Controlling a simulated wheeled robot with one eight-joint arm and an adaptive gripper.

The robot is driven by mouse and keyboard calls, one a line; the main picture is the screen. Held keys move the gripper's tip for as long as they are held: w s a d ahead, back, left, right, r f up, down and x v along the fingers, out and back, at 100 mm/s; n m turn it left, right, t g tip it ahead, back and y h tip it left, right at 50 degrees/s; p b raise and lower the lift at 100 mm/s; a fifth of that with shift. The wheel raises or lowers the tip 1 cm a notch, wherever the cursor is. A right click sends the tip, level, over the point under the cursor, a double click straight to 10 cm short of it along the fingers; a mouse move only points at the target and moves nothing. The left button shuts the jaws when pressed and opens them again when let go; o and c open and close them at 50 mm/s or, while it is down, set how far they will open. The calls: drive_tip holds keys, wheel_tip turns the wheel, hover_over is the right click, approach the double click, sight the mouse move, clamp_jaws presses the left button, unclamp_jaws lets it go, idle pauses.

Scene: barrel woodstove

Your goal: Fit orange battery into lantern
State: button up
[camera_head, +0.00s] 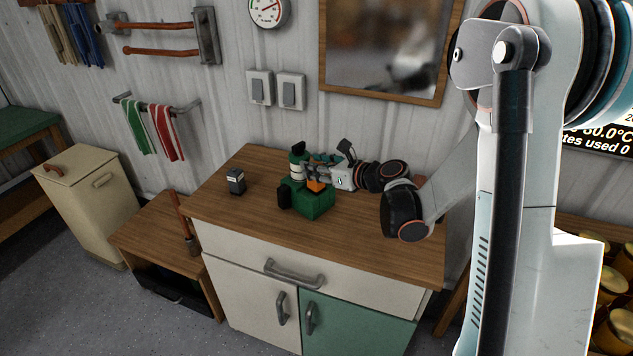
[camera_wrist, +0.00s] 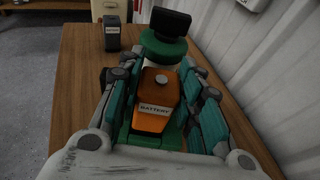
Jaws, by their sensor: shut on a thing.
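The orange battery (camera_wrist: 153,108), labelled "BATTERY" with a round stud on its top, sits between the two fingers of my gripper (camera_wrist: 158,92). My gripper (camera_head: 318,172) is shut on it in the head view. The green lantern (camera_head: 308,204) stands on the wooden cabinet top, with a black round part at its left side. The battery (camera_head: 316,186) shows right at the lantern's top. Green surfaces show around and below the battery in the wrist view. My fingers hide the contact, so I cannot tell how deep the battery sits.
A dark battery-like block (camera_head: 236,182) stands on the cabinet top (camera_head: 250,215) left of the lantern; it also shows in the wrist view (camera_wrist: 112,36). The wall is close behind. The front left top is clear.

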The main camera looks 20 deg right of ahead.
drive_tip(key=shift+f+b, duration=0.7)
drive_tip(key=shift+f, duration=1.25)
drive_tip(key=shift+f, duration=0.2)
drive_tip(key=o, duration=1.2)
drive_tip(key=shift+r, duration=0.1)
drive_tip(key=shift+c, duration=0.2)
drive_tip(key=shift+r, duration=0.1)
drive_tip(key=shift+s+d+r, duration=0.15)
drive_tip(key=shift+s+d, duration=0.05)
drive_tip(key=shift+s, duration=0.05)
drive_tip(key=p+v, duration=0.3)
drive_tip(key=v, duration=0.8)
